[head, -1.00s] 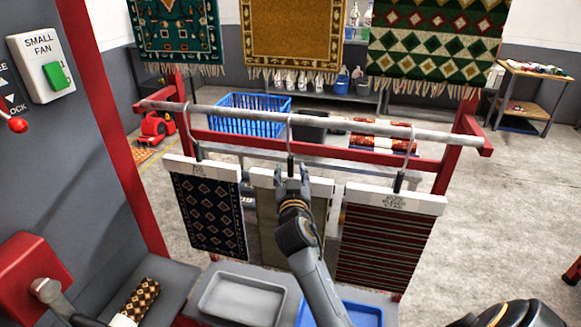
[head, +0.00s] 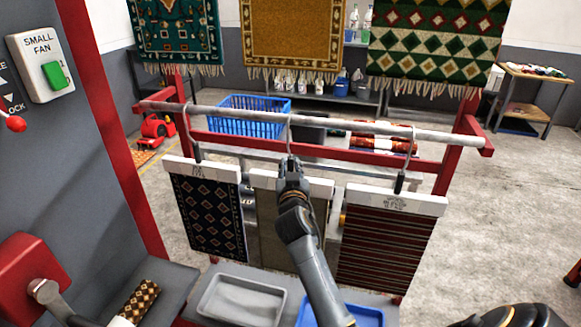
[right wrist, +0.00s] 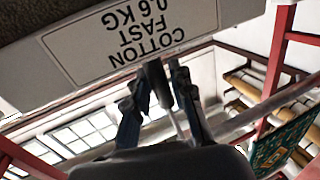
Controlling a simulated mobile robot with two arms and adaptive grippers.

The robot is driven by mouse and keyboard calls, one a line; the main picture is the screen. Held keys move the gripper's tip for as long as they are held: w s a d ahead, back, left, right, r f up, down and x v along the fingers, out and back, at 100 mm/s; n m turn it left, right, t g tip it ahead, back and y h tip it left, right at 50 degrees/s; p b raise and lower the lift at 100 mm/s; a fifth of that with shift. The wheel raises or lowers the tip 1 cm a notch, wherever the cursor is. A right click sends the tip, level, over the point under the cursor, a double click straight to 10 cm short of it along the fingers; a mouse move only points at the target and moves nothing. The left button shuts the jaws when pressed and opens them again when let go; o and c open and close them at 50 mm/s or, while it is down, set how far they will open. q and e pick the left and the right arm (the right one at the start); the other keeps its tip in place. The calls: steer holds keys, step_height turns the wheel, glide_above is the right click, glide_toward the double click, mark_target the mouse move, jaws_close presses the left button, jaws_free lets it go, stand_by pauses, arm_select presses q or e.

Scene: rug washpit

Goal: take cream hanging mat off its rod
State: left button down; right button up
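The cream hanging mat (head: 268,215) hangs in the middle of the rod (head: 345,124), mostly hidden behind my right arm. Its white header bar (head: 320,187) hangs from a metal hook (head: 289,135) that is still over the rod. My right gripper (head: 292,165) is at the hook's dark stem, just above the bar, with its fingers close together around it. The right wrist view shows the stem (right wrist: 157,84) between the two fingers, beside a bar label reading "COTTON FAST 0.6 KG" (right wrist: 130,38). My left gripper is not in view.
A navy patterned mat (head: 207,215) hangs to the left and a dark red striped mat (head: 385,245) to the right, both close by. Below are a grey tray (head: 240,300) and a blue tray (head: 367,316). A red frame (head: 440,175) carries the rod.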

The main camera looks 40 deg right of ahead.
mark_target(290, 154)
jaws_close()
steer(key=shift+r, duration=0.1)
steer(key=shift+r+p, duration=1.85)
steer(key=shift+r, duration=0.4)
steer(key=shift+f, duration=0.1)
